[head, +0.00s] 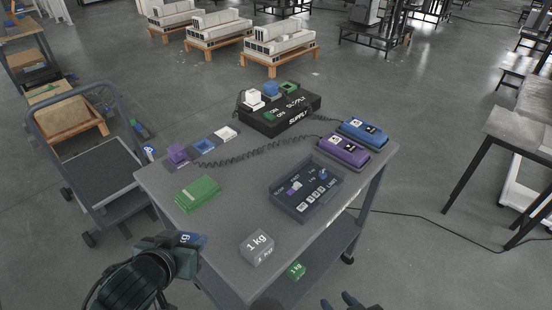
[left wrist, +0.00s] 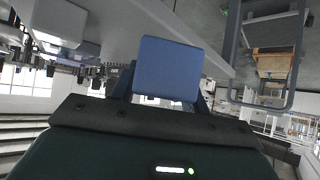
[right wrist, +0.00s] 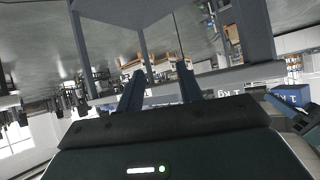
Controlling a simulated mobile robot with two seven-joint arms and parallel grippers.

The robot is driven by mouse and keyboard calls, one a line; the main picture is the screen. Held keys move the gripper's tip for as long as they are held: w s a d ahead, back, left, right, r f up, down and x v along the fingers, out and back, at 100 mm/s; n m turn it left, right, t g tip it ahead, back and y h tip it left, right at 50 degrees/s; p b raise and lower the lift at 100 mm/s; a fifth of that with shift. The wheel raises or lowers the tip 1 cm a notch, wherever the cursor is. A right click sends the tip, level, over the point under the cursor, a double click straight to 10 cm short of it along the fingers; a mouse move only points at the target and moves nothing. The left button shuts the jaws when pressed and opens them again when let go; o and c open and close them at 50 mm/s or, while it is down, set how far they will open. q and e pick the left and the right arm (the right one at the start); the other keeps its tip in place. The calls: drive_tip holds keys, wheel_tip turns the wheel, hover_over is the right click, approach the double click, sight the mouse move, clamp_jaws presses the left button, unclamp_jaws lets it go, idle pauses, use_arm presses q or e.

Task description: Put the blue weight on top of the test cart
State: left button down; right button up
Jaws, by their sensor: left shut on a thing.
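The blue weight (head: 193,239) is in my left gripper (head: 188,245), near the front left edge of the test cart (head: 232,220). In the left wrist view the blue weight (left wrist: 168,68) sits between the fingers, and it also shows at the right of the right wrist view (right wrist: 292,95). I cannot tell how far it is from the cart top. My right gripper (head: 343,301) is at the bottom edge of the head view, in front of the cart; the right wrist view shows its fingers (right wrist: 160,90) apart with nothing between.
The cart top holds a grey 1 kg weight (head: 257,248), a green pad (head: 198,194), a dark panel (head: 306,188), blue and purple handsets and a black supply box (head: 282,118). A green weight (head: 296,270) is on the lower shelf. A trolley (head: 98,178) stands left.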

sight(231, 220)
use_arm(q)
drive_tip(key=w+d+m+h, duration=0.1)
drive_tip(key=w, duration=0.1)
drive_tip(key=w+d+r+m+h+b, duration=0.1)
drive_tip(key=w, duration=0.1)
drive_tip(key=w+d+m+h, duration=0.1)
drive_tip(key=w+d, duration=0.1)
drive_tip(key=shift+w+r+m+g+b, duration=0.25)
drive_tip(key=shift+m+g+b, duration=0.15)
drive_tip(key=w+d+r+m+g+h+b, duration=0.2)
drive_tip(key=w+d+r+m+h, duration=0.1)
drive_tip(key=w+r, duration=0.1)
drive_tip(key=f, duration=0.4)
drive_tip(key=shift+s+d+f, duration=0.1)
drive_tip(key=shift+d+f, duration=0.05)
drive_tip(key=shift+d, duration=0.1)
drive_tip(key=shift+m, duration=0.3)
drive_tip(key=shift+f, duration=2.45)
use_arm(e)
drive_tip(key=shift+w+a+f+t+y, duration=0.4)
drive_tip(key=shift+a+f, duration=0.2)
drive_tip(key=shift+a, duration=0.1)
use_arm(q)
drive_tip(key=shift+f, duration=0.15)
drive_tip(key=c, duration=0.7)
unclamp_jaws()
drive_tip(key=shift+f, duration=0.15)
use_arm(e)
drive_tip(key=shift+s, duration=0.1)
